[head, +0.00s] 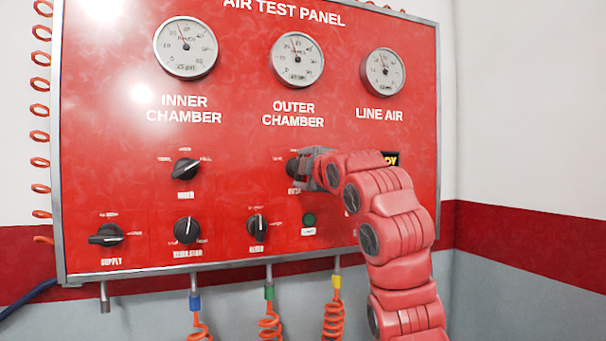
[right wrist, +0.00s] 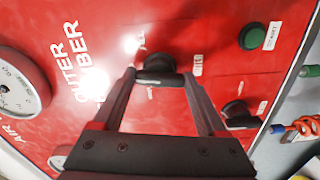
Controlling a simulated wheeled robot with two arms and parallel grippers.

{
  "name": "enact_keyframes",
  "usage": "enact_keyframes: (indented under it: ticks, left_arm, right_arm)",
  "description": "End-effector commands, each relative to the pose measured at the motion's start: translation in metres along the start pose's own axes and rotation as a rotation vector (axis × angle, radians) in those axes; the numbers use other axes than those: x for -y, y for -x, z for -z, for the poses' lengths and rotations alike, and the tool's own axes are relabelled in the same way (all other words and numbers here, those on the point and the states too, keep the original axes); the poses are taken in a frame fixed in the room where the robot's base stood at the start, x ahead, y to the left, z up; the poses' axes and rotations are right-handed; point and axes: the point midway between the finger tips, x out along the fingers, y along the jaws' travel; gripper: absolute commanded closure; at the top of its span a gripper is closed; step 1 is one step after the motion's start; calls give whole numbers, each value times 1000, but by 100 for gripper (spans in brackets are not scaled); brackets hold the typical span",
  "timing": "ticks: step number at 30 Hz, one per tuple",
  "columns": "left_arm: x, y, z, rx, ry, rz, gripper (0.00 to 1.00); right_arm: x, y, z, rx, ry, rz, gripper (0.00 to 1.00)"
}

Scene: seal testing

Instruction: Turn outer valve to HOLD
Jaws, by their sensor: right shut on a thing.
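The outer valve (head: 292,168) is a black knob below the OUTER CHAMBER gauge on the red AIR TEST PANEL. My right gripper (head: 306,168) is at this knob and covers much of it in the head view. In the right wrist view the black knob (right wrist: 157,66) sits between the fingertips of my right gripper (right wrist: 160,76), which is shut on it. I cannot tell which mark the knob points to, as the fingers and hand hide part of its labels. My left gripper is not in view.
The inner chamber knob (head: 185,168) is to the left, with the supply knob (head: 106,235) and two other knobs lower down. A green button (head: 309,219) is just below my right gripper. Orange coiled hoses (head: 334,318) hang under the panel (head: 130,60).

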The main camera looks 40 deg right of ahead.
Motion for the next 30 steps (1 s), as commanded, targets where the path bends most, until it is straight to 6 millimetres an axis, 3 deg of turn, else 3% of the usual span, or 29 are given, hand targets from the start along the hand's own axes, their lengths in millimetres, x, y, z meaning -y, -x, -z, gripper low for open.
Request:
enact_keyframes:
  ticks: [11, 27, 28, 30]
  left_arm:
    - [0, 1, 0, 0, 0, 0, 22]
    - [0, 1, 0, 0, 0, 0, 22]
    - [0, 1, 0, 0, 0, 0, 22]
    - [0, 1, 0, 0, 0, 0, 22]
  right_arm:
    - [0, 0, 0, -1, 157, 1, 81]
    - [1, 0, 0, -1, 180, 2, 81]
    - [1, 0, 0, -1, 179, 2, 22]
    - [1, 0, 0, -1, 179, 2, 9]
